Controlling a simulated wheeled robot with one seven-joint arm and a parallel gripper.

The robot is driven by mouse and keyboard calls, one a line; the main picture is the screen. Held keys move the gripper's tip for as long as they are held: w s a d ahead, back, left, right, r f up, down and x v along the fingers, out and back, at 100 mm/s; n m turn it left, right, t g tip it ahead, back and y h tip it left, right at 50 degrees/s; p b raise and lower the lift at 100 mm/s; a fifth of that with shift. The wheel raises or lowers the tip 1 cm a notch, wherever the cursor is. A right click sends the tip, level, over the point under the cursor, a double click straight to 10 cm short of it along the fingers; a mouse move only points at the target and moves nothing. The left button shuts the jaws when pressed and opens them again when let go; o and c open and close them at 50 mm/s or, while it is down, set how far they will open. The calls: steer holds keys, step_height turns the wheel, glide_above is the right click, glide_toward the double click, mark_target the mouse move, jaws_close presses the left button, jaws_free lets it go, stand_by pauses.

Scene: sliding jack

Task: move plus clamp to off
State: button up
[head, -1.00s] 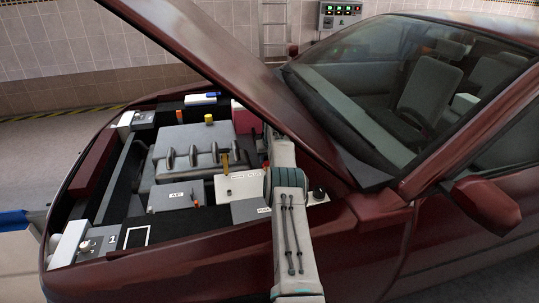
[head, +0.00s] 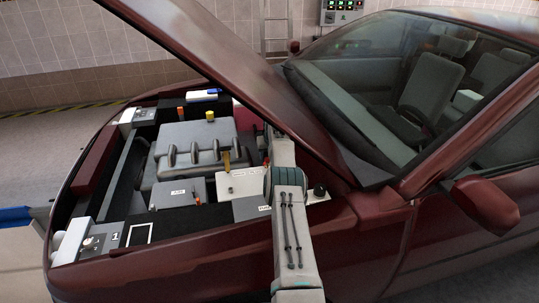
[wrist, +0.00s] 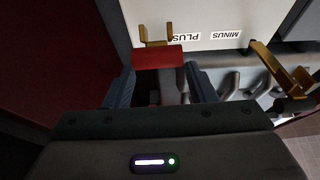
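The white battery box (wrist: 215,22) carries PLUS and MINUS labels, upside down in the wrist view; it also shows in the head view (head: 240,185). The plus clamp is a red block (wrist: 158,57) with gold prongs, beside the PLUS label. My gripper (wrist: 160,77) is open, with one fingertip near each end of the red block; I cannot tell whether they touch it. The gold minus clamp (wrist: 284,72) is to the right, and upright in the head view (head: 226,160). The hood and my arm hide my gripper and the plus clamp in the head view.
The raised hood (head: 235,75) slants close over my arm. The grey engine (head: 190,150) lies left of the battery, with a small grey box (head: 178,195) in front. The fender (head: 230,250) passes below my arm.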

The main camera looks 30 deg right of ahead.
steer(key=shift+o, duration=0.9)
steer(key=shift+a, duration=0.1)
steer(key=shift+f, duration=0.2)
steer(key=f+b, duration=0.1)
steer(key=b, duration=0.2)
steer(key=shift+s, duration=0.4)
steer(key=b, duration=0.3)
steer(key=shift+s+f, duration=0.15)
steer(key=shift+s, duration=0.2)
steer(key=shift+b, duration=0.75)
